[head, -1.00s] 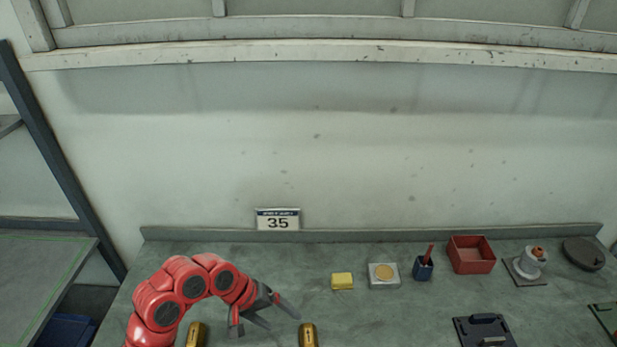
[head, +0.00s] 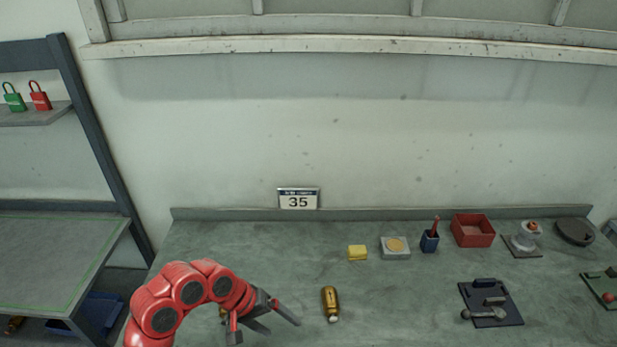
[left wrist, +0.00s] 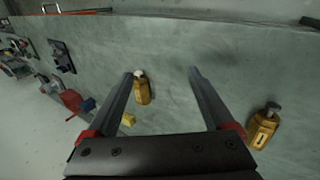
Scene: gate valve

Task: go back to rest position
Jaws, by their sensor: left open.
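My left gripper (head: 264,319) is over the left part of the grey workbench (head: 390,290), its fingers spread with nothing between them. In the left wrist view the open fingers (left wrist: 165,88) reach out over the bench top. A brass-coloured bottle-like object (head: 330,302) with a pale tip stands or lies to the right of the gripper; I cannot tell which. A second such object (left wrist: 264,124) shows in the left wrist view, right of the fingers, and is mostly hidden behind my arm in the head view. My right gripper is in neither view.
Along the bench's back are a yellow block (head: 357,252), a grey box with a tan disc (head: 396,247), a blue cup (head: 429,242), a red bin (head: 473,231) and a valve-like part (head: 524,238). A dark plate with a lever (head: 490,303) lies nearer. A shelf stands left.

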